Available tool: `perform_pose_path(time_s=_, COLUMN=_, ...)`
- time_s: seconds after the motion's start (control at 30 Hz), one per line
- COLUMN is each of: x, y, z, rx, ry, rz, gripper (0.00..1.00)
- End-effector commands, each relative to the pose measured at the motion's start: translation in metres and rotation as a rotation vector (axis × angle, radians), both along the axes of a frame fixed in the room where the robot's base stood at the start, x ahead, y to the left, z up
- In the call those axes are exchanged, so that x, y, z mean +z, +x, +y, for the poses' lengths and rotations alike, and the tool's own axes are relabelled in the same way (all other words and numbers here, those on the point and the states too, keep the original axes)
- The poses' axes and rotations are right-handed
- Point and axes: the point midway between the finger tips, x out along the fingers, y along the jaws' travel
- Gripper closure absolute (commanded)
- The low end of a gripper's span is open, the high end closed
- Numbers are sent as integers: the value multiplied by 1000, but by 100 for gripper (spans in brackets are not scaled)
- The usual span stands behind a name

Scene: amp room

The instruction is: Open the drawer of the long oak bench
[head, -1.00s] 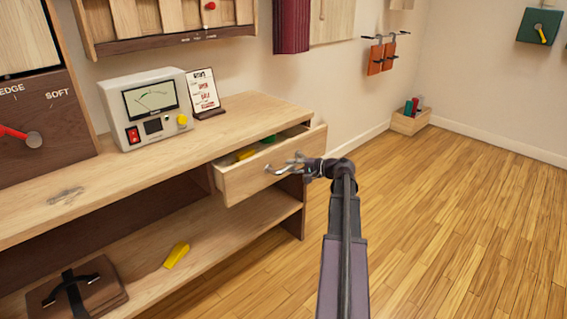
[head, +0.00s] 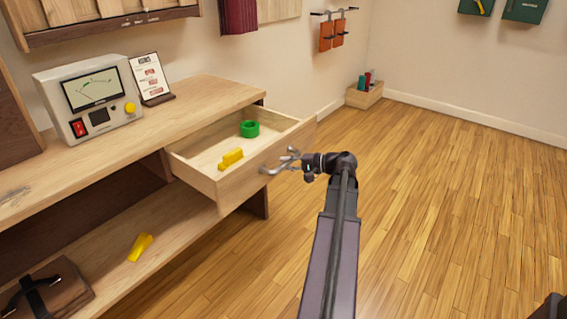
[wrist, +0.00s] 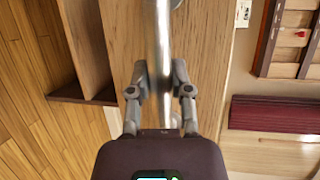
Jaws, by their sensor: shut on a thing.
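The long oak bench (head: 205,100) runs along the wall at the left in the head view. Its drawer (head: 245,180) is pulled well out and its inside shows. A yellow block (head: 231,158) and a green ring (head: 249,129) lie in the drawer. My gripper (head: 290,161) is at the drawer front, shut on the metal drawer handle (head: 268,170). In the wrist view the handle (wrist: 162,40) runs as a bright bar between the two fingers (wrist: 161,80), with the wooden drawer front behind it.
A meter box (head: 90,95) and a small sign (head: 151,78) stand on the bench top. A yellow object (head: 140,247) and a brown case (head: 48,290) lie on the lower shelf. A crate (head: 365,96) stands by the far wall.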

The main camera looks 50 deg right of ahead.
Motion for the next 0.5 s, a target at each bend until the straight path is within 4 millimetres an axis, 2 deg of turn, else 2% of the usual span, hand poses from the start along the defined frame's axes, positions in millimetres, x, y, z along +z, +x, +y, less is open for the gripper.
perform_pose_path(time_s=0.23, x=-1, y=-1, z=3, rx=7, ry=0, rz=3, gripper=100)
perform_pose_path(time_s=0.27, x=-1, y=-1, z=3, rx=7, ry=0, rz=3, gripper=67)
perform_pose_path(time_s=0.3, x=-1, y=-1, z=3, rx=7, ry=0, rz=3, gripper=55)
perform_pose_path(time_s=0.37, x=-1, y=0, z=3, rx=6, ry=0, rz=3, gripper=38)
perform_pose_path(time_s=0.5, x=0, y=0, z=2, rx=4, ry=0, rz=2, gripper=38)
